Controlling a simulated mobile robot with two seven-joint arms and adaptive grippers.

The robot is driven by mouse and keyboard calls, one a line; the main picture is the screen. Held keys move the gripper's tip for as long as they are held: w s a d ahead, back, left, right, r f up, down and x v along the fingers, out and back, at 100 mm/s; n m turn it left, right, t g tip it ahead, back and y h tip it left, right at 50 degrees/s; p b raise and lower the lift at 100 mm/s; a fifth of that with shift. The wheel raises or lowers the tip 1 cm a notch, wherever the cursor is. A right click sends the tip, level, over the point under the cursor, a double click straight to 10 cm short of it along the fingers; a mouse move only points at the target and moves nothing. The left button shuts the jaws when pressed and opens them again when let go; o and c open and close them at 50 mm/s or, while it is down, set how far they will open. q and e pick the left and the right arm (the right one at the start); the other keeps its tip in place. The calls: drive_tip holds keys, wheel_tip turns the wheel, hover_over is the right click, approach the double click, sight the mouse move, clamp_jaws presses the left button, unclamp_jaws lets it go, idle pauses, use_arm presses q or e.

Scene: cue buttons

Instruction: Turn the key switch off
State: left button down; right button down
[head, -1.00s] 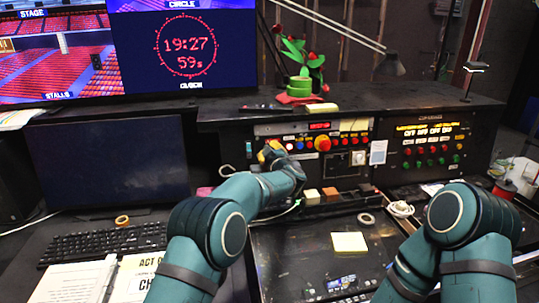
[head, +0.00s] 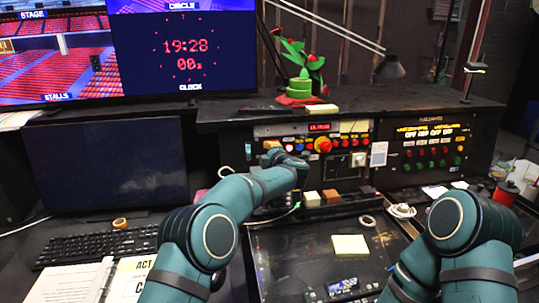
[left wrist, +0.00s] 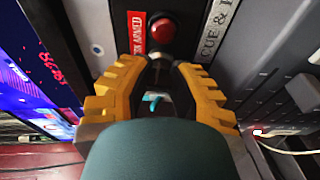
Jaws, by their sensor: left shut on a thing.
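My left gripper (head: 273,146) is at the left part of the cue panel (head: 347,157) in the head view, mostly hidden by my own wrist. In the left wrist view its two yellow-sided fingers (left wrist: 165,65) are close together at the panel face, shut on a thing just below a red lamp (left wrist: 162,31). A small light-blue piece (left wrist: 153,101) shows between the fingers. The key switch itself is hidden by the fingers, so I cannot tell which way it is turned. My right gripper is out of view.
A large red button (head: 323,146) and several small buttons sit right of my gripper. Coloured blocks (head: 330,196) stand below the panel. A second panel (head: 430,143) with red and green buttons is farther right. A dark monitor (head: 108,162) stands at the left.

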use_arm(q)
drive_tip(key=shift+a+r+n, duration=0.1)
drive_tip(key=shift+a+n, duration=0.05)
drive_tip(key=shift+n, duration=0.35)
drive_tip(key=c, duration=0.8)
unclamp_jaws()
drive_tip(key=shift+s, duration=0.15)
drive_tip(key=v, duration=1.1)
drive_tip(key=shift+s+r, duration=0.1)
drive_tip(key=shift+s, duration=0.25)
